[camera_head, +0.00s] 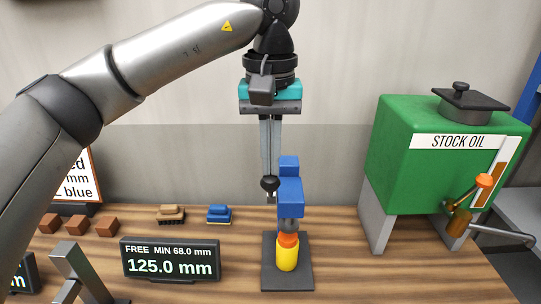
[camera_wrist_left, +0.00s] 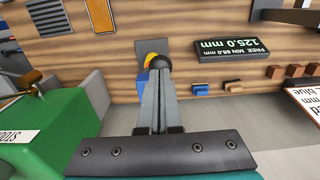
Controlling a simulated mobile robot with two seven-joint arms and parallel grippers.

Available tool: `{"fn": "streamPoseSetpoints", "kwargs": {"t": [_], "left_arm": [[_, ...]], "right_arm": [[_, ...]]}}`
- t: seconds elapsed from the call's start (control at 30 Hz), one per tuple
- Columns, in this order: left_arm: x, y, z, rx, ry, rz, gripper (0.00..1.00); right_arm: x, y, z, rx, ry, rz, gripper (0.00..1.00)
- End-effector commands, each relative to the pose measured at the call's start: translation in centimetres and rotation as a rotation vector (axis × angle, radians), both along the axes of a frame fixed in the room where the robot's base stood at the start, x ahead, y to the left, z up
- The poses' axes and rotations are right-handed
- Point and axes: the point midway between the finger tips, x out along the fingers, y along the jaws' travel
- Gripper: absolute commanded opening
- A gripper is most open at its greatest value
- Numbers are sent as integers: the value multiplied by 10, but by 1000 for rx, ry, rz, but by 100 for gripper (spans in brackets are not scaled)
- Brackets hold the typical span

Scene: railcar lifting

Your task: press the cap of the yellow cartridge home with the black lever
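The yellow cartridge (camera_head: 286,260) stands upright on a dark base plate (camera_head: 268,277). Its orange cap (camera_head: 288,240) is on top, below the grey ram of a blue press (camera_head: 291,192). The black lever's ball knob (camera_head: 270,184) is at the press's left front; it also shows in the left wrist view (camera_wrist_left: 164,60). My left gripper (camera_head: 270,176) points down with its fingers close together and its tips at the knob. Only a thin seam shows between the fingers; whether they touch the knob is unclear. In the wrist view the fingers hide much of the press. My right gripper is out of view.
A display (camera_head: 171,261) reading 125.0 mm stands left of the press. A green stock oil tank (camera_head: 425,165) with a tap stands right. Bare wood lies between press and tank.

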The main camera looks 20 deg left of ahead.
Motion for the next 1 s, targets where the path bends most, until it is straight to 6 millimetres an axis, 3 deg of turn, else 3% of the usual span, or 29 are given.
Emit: {"fn": "streamPoseSetpoints", "kwargs": {"t": [0.03,0.53,1.0], "left_arm": [[2,2,-8,8,0,11,0],[-1,2,-10,10,1,10,0],[-16,-2,-25,9,0,7,0]], "right_arm": [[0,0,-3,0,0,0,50],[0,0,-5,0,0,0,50],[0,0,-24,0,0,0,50]]}}
